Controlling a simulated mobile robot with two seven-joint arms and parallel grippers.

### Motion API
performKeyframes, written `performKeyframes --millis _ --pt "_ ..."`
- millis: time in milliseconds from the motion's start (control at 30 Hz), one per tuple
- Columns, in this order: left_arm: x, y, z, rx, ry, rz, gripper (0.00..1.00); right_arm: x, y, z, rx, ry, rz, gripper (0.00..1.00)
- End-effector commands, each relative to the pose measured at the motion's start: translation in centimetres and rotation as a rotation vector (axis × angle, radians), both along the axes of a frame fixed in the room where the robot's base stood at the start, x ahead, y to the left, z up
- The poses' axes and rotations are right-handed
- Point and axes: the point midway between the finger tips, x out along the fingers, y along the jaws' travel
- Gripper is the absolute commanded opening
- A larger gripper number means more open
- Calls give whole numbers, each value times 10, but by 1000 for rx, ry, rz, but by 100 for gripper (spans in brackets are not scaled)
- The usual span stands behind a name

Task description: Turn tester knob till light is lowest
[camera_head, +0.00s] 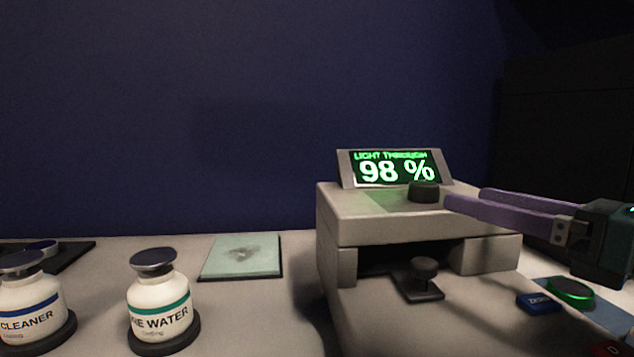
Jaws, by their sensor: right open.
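The tester (345,225) is a pale box at the centre right. Its tilted display (393,168) reads "LIGHT THROUGH 98 %" in green. A dark round knob (424,192) sits on top, just below the display. A second dark knob (424,270) stands on a small black plate at the front opening. My right gripper (462,203) reaches in from the right with long purple fingers. Its fingers are open, with the tips close beside the top knob; I cannot tell whether they touch it. My left gripper is not in view.
A white "CLEANER" bottle (30,306) and a second white bottle with a green band (159,308) stand on dark bases at the left. A pale green plate (242,256) lies behind them. A blue button (538,302) and a green button (570,292) are at the lower right.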

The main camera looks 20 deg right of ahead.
Motion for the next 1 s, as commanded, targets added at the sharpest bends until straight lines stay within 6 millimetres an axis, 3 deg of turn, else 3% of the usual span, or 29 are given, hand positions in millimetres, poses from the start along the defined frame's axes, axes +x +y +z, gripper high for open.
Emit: performKeyframes --millis 33,200,500,933,1000 --pt "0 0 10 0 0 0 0 8 2 7 1 -4 1 75" --pt "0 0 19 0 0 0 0 33 8 6 2 -5 0 75" --pt "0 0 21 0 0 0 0 69 16 2 3 -3 0 75" --pt "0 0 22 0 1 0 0 77 18 0 2 -1 1 75" --pt "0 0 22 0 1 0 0 77 18 0 2 -1 1 70"
